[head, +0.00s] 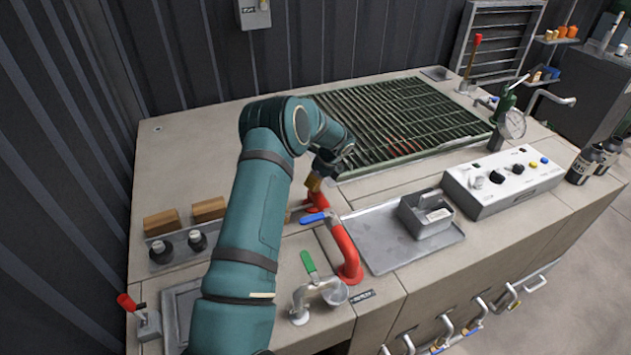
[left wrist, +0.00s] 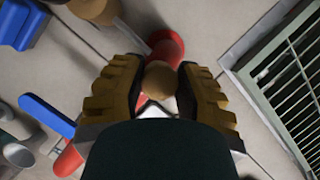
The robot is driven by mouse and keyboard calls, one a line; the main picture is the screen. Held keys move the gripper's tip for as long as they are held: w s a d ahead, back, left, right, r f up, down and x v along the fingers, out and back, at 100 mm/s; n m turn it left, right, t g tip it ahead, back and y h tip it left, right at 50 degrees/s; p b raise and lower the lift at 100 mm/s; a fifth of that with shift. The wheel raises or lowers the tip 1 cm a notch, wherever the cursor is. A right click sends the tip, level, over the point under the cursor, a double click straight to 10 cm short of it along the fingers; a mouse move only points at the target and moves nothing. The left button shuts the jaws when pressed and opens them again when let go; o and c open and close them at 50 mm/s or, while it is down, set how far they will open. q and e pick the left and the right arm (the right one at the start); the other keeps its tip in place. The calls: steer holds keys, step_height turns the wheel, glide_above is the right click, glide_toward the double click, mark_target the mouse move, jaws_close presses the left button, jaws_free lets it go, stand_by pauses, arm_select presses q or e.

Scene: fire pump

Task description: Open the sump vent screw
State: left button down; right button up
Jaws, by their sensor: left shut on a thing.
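My left gripper (head: 315,184) reaches down over the red pipe (head: 318,201) near the front corner of the grating. In the left wrist view its two yellow ribbed fingers (left wrist: 158,92) are shut on a round tan-brass knob, which I take as the sump vent screw (left wrist: 158,78). The knob sits above the red pipe, which shows behind it (left wrist: 167,45). The knob's lower part is hidden by my gripper, and its thread cannot be seen. In the head view the gripper hides the screw. My right gripper is not in view.
A blue lever (head: 313,219) on a red elbow pipe (head: 345,250) stands close by; the lever also shows in the left wrist view (left wrist: 46,115). A green-handled valve (head: 308,262) is in front. The grating (head: 400,115), grey tray (head: 385,250) and control box (head: 500,180) lie right.

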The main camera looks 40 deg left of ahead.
arm_select(q)
steer(key=n+g, duration=0.1)
steer(key=n, duration=0.1)
steer(key=n+g+h+b, duration=0.1)
steer(key=n, duration=0.2)
steer(key=shift+f+n, duration=0.15)
steer(key=shift+n, duration=0.15)
steer(key=n+b, duration=0.1)
steer(key=n, duration=0.1)
steer(key=n+g+h, duration=0.1)
steer(key=n, duration=0.2)
steer(key=shift+s+g+h+b, duration=0.1)
steer(key=shift+g+h+b, duration=0.2)
steer(key=shift+b, duration=0.1)
steer(key=n+h, duration=0.1)
steer(key=n, duration=0.2)
steer(key=n+h+b, duration=0.1)
steer(key=n, duration=0.2)
steer(key=shift+f+n, duration=0.1)
steer(key=shift+n, duration=0.2)
steer(key=shift+d+n+h+b, duration=0.15)
steer(key=shift+n+h, duration=0.35)
steer(key=shift+n, duration=0.6)
steer(key=shift+n+h+b, duration=0.15)
steer(key=shift+n+h, duration=0.35)
steer(key=shift+n, duration=0.6)
steer(key=c, duration=0.6)
jaws_free()
steer(key=shift+r, duration=0.2)
